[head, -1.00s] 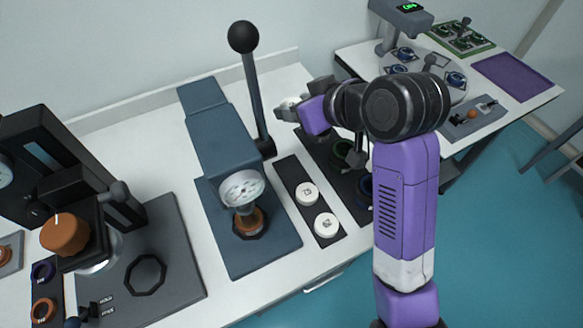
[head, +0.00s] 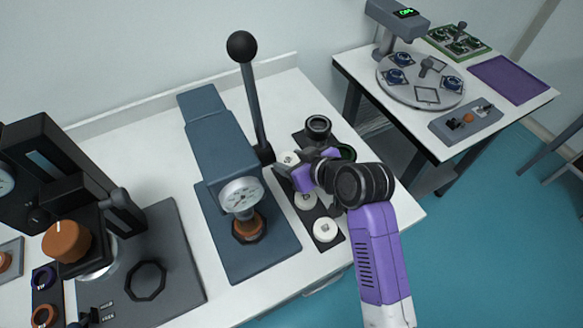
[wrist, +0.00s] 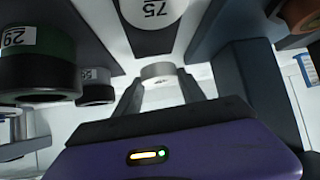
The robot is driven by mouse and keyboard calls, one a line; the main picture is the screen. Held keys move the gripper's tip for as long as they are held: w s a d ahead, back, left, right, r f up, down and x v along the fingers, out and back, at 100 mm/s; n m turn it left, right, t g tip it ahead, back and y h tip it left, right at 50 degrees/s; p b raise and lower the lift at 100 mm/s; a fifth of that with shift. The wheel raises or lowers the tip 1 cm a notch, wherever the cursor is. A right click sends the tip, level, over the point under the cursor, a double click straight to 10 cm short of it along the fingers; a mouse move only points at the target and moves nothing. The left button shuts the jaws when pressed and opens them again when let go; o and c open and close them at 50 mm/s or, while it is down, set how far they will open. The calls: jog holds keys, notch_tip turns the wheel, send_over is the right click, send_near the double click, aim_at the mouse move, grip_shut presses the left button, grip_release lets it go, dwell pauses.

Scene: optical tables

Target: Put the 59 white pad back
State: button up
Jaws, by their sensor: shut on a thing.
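My gripper (head: 291,166) is shut on a small white pad (head: 288,158) at the far end of a dark strip beside the blue-grey press. In the wrist view the held white pad (wrist: 158,70) sits between the two fingertips; its number cannot be read. A pad marked 75 (wrist: 150,12) shows beyond the held pad in the wrist view. Whether the held pad touches the strip cannot be told.
The press (head: 222,150) with its gauge and tall black-knobbed lever (head: 252,95) stands close on the left. Dark cylinders, one black (head: 318,126) and one with a green band marked 29 (wrist: 38,55), stand close to my gripper. A second table (head: 425,135) is at the right.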

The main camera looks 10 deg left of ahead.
jog(key=shift+f, duration=1.8)
jog(key=o, duration=1.5)
jog(key=shift+f, duration=0.1)
jog(key=shift+r, duration=0.2)
jog(key=b+v, duration=0.1)
jog(key=v, duration=1.1)
